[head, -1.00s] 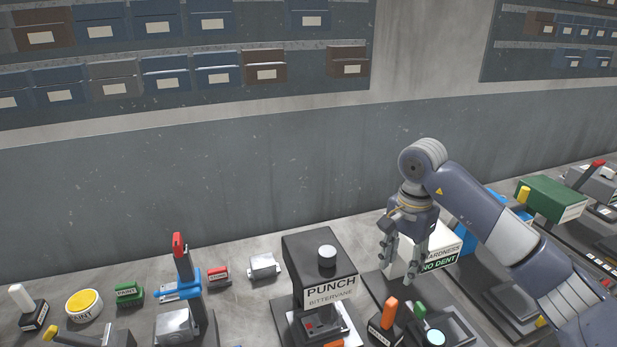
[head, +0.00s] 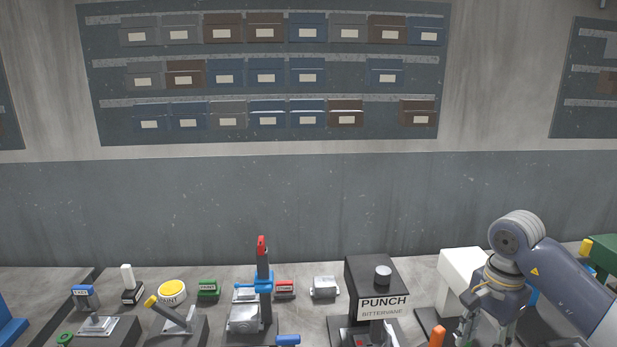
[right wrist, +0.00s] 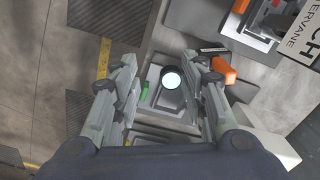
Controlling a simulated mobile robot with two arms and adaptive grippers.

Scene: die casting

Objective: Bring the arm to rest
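My right arm enters from the right in the head view. Its gripper (head: 484,332) points down at the bottom edge, in front of a white machine and to the right of the black punch press (head: 376,275) labelled PUNCH BITTERVANE. My left gripper is not in view.
An orange-handled device (right wrist: 222,71) is close to the right finger in the wrist view. Small labelled devices, a yellow button (head: 172,287) and a red-topped lever press (head: 262,262) line the bench. A rack of bins (head: 265,75) hangs on the wall. Open floor (right wrist: 40,75) shows left.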

